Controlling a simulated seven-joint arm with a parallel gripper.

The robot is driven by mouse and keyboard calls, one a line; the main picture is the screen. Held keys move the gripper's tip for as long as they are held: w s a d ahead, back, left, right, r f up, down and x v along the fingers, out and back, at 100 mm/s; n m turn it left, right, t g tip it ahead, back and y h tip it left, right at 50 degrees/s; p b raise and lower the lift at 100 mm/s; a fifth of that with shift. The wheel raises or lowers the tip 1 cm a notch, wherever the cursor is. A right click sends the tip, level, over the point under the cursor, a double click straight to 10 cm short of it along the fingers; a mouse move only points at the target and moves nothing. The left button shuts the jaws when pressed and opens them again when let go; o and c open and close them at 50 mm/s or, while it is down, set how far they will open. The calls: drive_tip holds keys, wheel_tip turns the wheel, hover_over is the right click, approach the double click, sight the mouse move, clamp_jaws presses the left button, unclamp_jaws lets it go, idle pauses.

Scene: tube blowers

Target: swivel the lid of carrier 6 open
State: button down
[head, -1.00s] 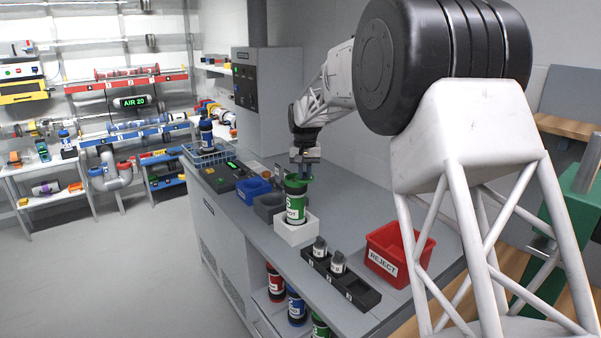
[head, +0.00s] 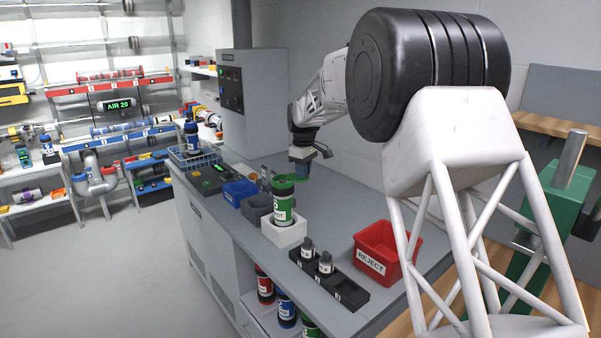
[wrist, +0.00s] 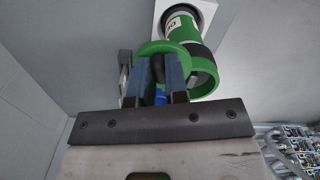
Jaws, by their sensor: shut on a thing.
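The carrier (head: 283,212), a green and black tube with a white label, stands upright in a white block (head: 286,233) on the bench. It also shows in the wrist view (wrist: 183,27); its number is not readable. Its green lid (wrist: 152,49) lies swung sideways, off to one side of the green top ring (wrist: 207,75), partly overlapping it in the picture. My gripper (head: 301,172) is just behind and right of the carrier top. In the wrist view my gripper (wrist: 167,70) has its blue fingers shut on the lid; the exact contact is partly hidden.
A blue bin (head: 240,191) and a grey bin (head: 258,208) stand left of the block. A black rack (head: 329,277) with small bottles is in front, and a red REJECT bin (head: 388,252) is to the right. The bench behind my gripper is fairly clear.

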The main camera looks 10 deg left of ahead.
drive_tip(key=shift+w+d+n, duration=0.15)
drive_tip(key=shift+w+n, duration=0.35)
drive_tip(key=shift+n, duration=0.65)
drive_tip(key=shift+w+d+n, duration=0.1)
drive_tip(key=shift+w+n, duration=0.35)
drive_tip(key=shift+n, duration=0.7)
drive_tip(key=c, duration=1.1)
unclamp_jaws()
drive_tip(key=shift+r, duration=0.15)
drive_tip(key=shift+r, duration=3.8)
